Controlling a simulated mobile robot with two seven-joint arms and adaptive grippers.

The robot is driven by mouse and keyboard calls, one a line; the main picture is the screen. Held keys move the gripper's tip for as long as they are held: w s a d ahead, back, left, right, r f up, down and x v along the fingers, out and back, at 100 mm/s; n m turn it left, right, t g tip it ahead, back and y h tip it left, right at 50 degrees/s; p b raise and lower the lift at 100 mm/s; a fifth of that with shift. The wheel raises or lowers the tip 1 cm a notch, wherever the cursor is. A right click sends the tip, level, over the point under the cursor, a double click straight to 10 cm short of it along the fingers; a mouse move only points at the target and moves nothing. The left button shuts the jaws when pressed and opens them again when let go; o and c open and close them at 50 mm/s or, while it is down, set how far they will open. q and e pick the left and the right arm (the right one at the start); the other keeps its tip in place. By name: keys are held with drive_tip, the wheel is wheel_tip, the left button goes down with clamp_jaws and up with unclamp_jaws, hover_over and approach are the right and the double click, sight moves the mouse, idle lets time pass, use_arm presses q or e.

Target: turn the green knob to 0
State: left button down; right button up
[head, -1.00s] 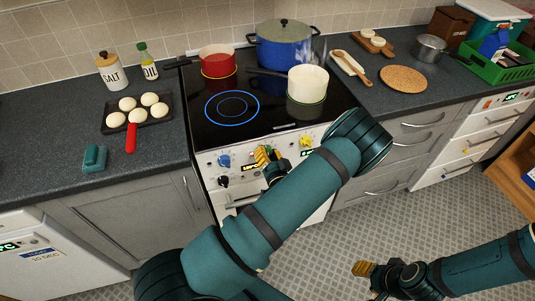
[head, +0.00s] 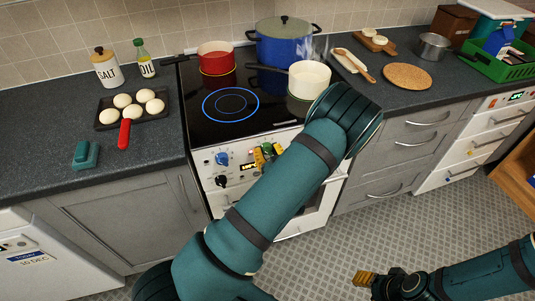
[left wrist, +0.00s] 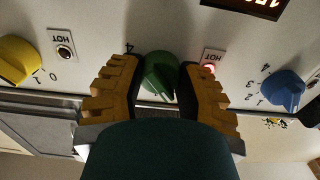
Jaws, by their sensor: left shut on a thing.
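The green knob (left wrist: 160,74) is in the middle of the stove's front panel in the left wrist view. My left gripper (left wrist: 159,82) has its yellow fingers on either side of it, shut on the knob. In the head view the left gripper (head: 264,155) is at the stove front, and the arm hides part of the panel. A "4" shows on the panel up and left of the knob; the 0 mark is hidden. My right gripper (head: 364,278) is low at the right, away from the stove; its finger gap is unclear.
A blue knob (left wrist: 282,91) and a yellow knob (left wrist: 17,59) flank the green one. A lit red lamp (left wrist: 209,67) is close by. Pots, including the white pan (head: 309,80), stand on the hob above. The floor (head: 330,245) is clear.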

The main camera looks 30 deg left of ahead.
use_arm(q)
drive_tip(key=shift+n, duration=0.3)
drive_tip(key=shift+c, duration=2.4)
unclamp_jaws()
drive_tip(key=v, duration=1.2)
